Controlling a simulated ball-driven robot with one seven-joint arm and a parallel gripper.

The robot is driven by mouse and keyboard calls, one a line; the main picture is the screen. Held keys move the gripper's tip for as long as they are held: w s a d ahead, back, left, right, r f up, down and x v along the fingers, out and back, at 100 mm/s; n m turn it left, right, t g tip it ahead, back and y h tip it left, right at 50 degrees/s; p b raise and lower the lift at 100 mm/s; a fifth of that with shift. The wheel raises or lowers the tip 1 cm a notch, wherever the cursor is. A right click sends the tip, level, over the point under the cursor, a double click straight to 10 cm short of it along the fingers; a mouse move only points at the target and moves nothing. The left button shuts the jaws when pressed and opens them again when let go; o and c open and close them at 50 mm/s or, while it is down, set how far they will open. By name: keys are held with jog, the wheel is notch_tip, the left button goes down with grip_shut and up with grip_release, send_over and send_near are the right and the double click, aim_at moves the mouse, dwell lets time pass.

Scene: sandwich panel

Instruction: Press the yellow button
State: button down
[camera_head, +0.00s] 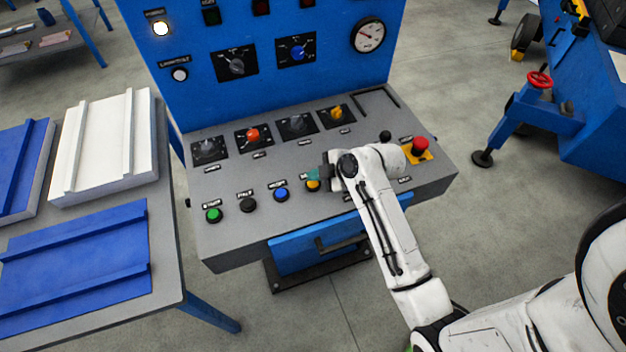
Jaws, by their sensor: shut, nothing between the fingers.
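The yellow button (313,185) is in the front row of buttons on the grey console top, right of the blue button (281,195). It is partly hidden by my gripper (318,175), which is at its upper right. My gripper is shut and empty. Its dark fingers point left, right by the button. I cannot tell whether the fingertips touch the button.
The front row also holds a green button (213,215) and a black button (248,204). Rotary knobs (253,134) line the console's back. A red mushroom button (419,146) is right of my arm. A table (180,235) with panels stands at left.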

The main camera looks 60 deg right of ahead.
aim_at(316, 185)
jog(key=shift+r, duration=0.1)
notch_tip(316, 185, up, 5)
jog(key=p, duration=0.4)
dwell(1.1)
jog(key=s+a, duration=0.1)
jog(key=s+a+f+m+g, duration=0.1)
jog(key=a, duration=0.1)
jog(key=s+a+f+g, duration=0.1)
jog(key=a, duration=0.1)
jog(key=shift+s+a+m+y, duration=0.1)
jog(key=shift+a+m+y, duration=0.05)
jog(key=shift+m+y, duration=0.2)
jog(key=s+a+m+g+h, duration=0.1)
jog(key=s+a+m+g, duration=0.2)
jog(key=s, duration=0.5)
jog(key=s+a+m+g+h, duration=0.1)
jog(key=s+a+m+g, duration=0.2)
jog(key=s+a+m, duration=0.2)
jog(key=s+m, duration=0.1)
jog(key=s, duration=0.1)
jog(key=shift+s, duration=0.4)
jog(key=shift+r, duration=0.1)
